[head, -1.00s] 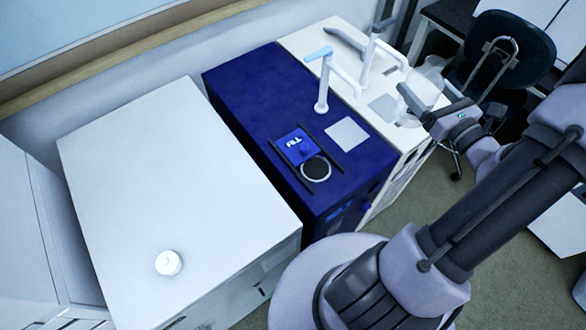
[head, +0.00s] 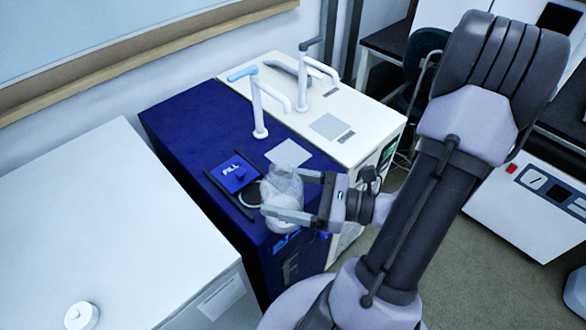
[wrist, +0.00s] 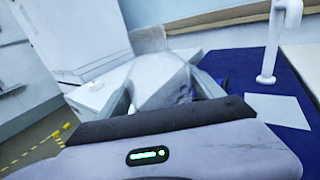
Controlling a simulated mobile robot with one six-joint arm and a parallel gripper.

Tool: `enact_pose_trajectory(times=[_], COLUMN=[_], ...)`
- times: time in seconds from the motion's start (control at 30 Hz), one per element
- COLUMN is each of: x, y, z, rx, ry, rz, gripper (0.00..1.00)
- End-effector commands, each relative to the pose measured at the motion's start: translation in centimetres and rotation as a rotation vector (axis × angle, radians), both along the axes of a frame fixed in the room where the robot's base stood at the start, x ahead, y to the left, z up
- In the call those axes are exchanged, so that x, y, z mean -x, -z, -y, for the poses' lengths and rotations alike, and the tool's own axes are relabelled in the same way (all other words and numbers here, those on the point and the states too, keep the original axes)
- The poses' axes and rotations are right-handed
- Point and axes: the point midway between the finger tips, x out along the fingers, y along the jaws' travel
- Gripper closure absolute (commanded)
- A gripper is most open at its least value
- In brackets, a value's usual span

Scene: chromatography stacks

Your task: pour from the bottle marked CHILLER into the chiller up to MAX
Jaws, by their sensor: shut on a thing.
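My gripper (head: 283,193) is shut on a clear, translucent bottle (head: 284,203). The bottle looks roughly upright in the head view, over the front part of the blue chiller (head: 190,125). In the wrist view the bottle (wrist: 160,75) sits between the fingers, its narrower part upward. I cannot read a label on it or make out its liquid level. The chiller's fill opening (head: 249,198) is partly hidden behind the bottle, beside the blue FILL plate (head: 235,173). No MAX mark is legible.
A white unit (head: 345,115) with a tap stands right of the chiller, and another tap (head: 260,115) rises from the chiller's top. A white cabinet (head: 100,220) on the left bears a round white cap (head: 81,316). A wall stands behind.

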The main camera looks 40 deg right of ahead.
Motion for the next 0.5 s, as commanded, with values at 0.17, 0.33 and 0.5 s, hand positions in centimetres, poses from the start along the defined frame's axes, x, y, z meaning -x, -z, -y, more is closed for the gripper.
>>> enact_pose_trajectory(times=[0.17, 0.33, 0.5], x=[-0.07, -0.24, -0.42], y=[-0.57, -0.76, -0.90], z=[-0.12, -0.07, -0.06], rx=[0.000, 0.001, 0.002], ry=[-0.004, -0.002, -0.003], rz=[-0.034, -0.088, -0.138], gripper=[0.96, 0.96, 0.96])
